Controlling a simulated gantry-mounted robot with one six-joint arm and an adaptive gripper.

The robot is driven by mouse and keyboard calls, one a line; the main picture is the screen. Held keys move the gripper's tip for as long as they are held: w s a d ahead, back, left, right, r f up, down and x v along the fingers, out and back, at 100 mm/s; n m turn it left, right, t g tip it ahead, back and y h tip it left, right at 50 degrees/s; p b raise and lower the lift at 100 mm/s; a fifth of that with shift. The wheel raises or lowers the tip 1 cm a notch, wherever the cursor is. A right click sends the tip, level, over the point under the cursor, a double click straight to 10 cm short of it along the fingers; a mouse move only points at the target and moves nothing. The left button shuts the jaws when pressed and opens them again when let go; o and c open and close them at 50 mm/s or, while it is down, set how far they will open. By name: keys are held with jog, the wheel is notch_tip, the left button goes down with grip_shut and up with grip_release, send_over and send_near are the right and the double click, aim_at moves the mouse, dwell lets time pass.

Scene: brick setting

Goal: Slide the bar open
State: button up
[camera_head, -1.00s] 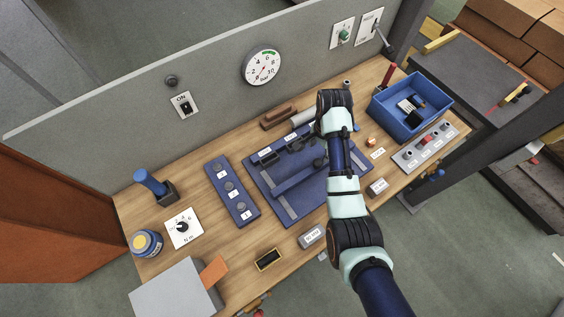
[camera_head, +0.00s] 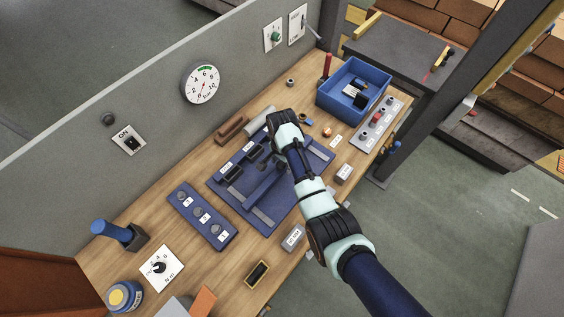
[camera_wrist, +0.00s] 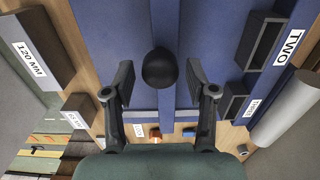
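The blue bar (camera_head: 258,190) lies across a blue board (camera_head: 238,207) with two grey rails (camera_head: 265,215). In the wrist view the bar (camera_wrist: 167,20) runs up the middle under a round black knob (camera_wrist: 160,68). My gripper (camera_wrist: 160,80) is open above the bar, with one finger on each side of the knob. Gaps show between the knob and both fingers.
Labelled slots, such as the one marked TWO (camera_wrist: 263,42), line one side of the board. Grey labelled blocks (camera_head: 293,238) stand along the other side. A three-button blue panel (camera_head: 203,215) and a blue bin (camera_head: 355,88) flank the board.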

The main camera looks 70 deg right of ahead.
grip_shut()
jog(key=shift+s+r+p, duration=0.15)
jog(key=shift+r+p, duration=0.05)
jog(key=shift+p, duration=0.2)
jog(key=s+p, duration=0.2)
jog(key=s+a+p, duration=0.1)
jog(key=s+p, duration=0.1)
jog(key=s+a+p, duration=0.1)
jog(key=s+p, duration=0.1)
jog(key=shift+a+p, duration=0.1)
jog(key=shift+p, duration=0.25)
jog(key=shift+f, duration=0.1)
jog(key=shift+o, duration=1.2)
grip_release()
jog(key=shift+s, duration=0.2)
